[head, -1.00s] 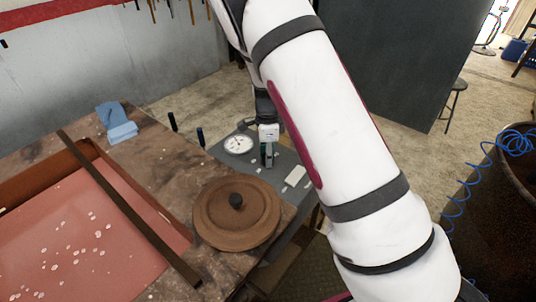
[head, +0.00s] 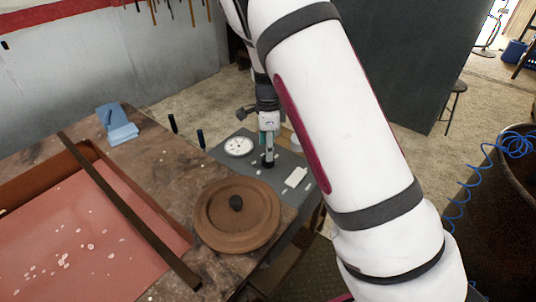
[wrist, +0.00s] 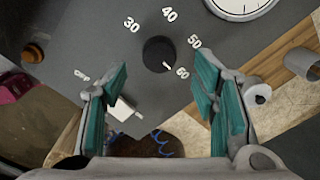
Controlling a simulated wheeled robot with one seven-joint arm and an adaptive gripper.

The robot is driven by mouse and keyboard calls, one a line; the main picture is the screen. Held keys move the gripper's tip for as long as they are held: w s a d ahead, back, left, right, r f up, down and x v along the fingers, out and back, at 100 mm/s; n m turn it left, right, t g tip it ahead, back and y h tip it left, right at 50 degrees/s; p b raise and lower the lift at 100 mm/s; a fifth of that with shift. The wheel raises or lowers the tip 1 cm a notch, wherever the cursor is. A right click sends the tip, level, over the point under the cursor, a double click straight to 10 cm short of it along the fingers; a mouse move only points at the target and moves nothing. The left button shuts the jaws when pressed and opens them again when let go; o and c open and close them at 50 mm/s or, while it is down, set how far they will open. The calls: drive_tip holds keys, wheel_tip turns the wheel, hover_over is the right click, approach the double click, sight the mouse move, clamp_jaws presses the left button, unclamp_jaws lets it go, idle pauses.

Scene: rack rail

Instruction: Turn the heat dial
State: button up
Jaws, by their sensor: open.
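The heat dial is a round black knob (wrist: 158,54) on a grey panel in the wrist view. Its white pointer mark faces the lower right, close to the number 60. White numbers 30, 40, 50 and 60 curve around it. My gripper (wrist: 160,72) is open, with one teal-padded finger on each side of the knob in the picture. No contact between pads and knob shows. In the head view my gripper (head: 268,150) points down over the grey panel (head: 240,175), and the knob there is hard to make out beneath it.
A round white gauge (head: 239,146) sits left of my gripper; it also shows in the wrist view (wrist: 240,6). A small white plate (head: 296,177) lies to the right. A brown round lid (head: 237,213) and a red-lined tray (head: 110,182) are on the nearby bench.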

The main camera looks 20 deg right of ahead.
wheel_tip(320, 180, up, 8)
drive_tip(key=shift+f, duration=0.25)
idle(0.4)
drive_tip(key=s+r+n+t+y, duration=0.2)
drive_tip(key=s+r+n, duration=0.7)
drive_tip(key=s+r, duration=0.6)
drive_tip(key=s+r+n+t+h, duration=0.1)
drive_tip(key=s+n+t+h, duration=0.1)
drive_tip(key=s+n, duration=0.9)
drive_tip(key=s, duration=0.8)
drive_tip(key=shift+d+r, duration=0.25)
